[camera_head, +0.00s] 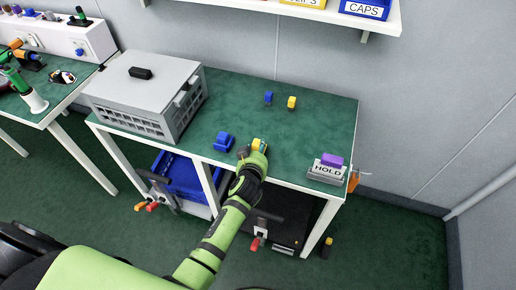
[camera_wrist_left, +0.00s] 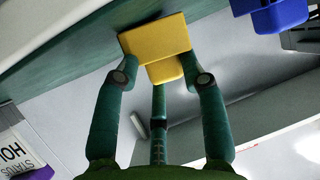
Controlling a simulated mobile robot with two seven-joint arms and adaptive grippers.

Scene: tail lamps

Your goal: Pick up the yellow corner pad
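A yellow corner pad (camera_head: 259,143) is at the front edge of the green-topped table, at the fingertips of my left gripper (camera_head: 252,153). In the left wrist view the yellow pad (camera_wrist_left: 155,40) fills the space at the fingertips of my left gripper (camera_wrist_left: 162,72). Two fingers reach its two sides and the third is under its middle. I cannot tell whether they press on it or whether it rests on the table. A second yellow piece (camera_head: 291,102) stands farther back on the table. My right gripper is not in view.
A blue piece (camera_head: 223,141) stands close left of my gripper, and another blue piece (camera_head: 268,97) stands at the back. A grey box (camera_head: 150,90) takes up the table's left end. A HOLD sign (camera_head: 327,169) stands at the right front corner. The table's right middle is clear.

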